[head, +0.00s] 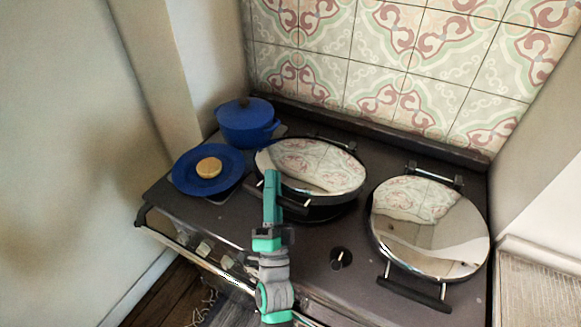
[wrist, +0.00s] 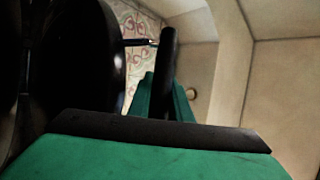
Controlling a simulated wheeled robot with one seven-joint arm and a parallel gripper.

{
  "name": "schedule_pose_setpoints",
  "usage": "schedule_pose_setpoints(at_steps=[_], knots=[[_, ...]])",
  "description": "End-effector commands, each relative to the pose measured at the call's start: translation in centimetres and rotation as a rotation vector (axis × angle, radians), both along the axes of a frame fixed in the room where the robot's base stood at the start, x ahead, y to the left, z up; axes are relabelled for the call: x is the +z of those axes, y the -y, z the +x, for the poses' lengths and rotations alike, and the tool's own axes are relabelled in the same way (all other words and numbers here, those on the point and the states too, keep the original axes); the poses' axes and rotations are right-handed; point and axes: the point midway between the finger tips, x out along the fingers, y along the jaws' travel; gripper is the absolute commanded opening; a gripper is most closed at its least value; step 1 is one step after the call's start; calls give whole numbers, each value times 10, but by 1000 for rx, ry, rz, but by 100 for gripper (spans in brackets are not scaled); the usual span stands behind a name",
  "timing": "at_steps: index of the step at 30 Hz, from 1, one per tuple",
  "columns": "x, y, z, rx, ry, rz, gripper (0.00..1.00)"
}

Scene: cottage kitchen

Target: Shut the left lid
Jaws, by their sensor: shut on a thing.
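The left lid (head: 315,163) is a round, mirror-bright cover on the stove, hinged at the back. It sits a little raised and tilted, with a dark gap and the black plate rim (head: 325,213) showing below its front edge. In the wrist view its dark round side (wrist: 85,65) fills the left. My gripper (head: 272,180) is at the lid's front left and is shut on the black bar handle (wrist: 169,70). The handle joins the lid by a thin metal post. The green fingers partly hide the handle in the head view.
The right lid (head: 428,225) lies flat, its bar handle (head: 413,295) in front. A blue pot (head: 247,125) and a blue plate (head: 185,178) with a round tan item (head: 209,168) stand left. A dark knob (head: 341,258) sits between the lids. A rail (head: 190,250) runs along the front.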

Motion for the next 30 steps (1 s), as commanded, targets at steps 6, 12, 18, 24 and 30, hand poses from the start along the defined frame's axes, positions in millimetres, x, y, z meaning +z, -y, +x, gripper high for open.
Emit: schedule_pose_setpoints(at_steps=[6, 12, 18, 24, 30], knots=[[2, -17, -11, 22, 25, 0, 0], [2, -18, -12, 25, 26, 0, 0], [2, -19, -11, 26, 27, 1, 27], [0, -16, -10, 24, 22, 2, 36], [-3, -14, -11, 21, 17, 1, 36]])
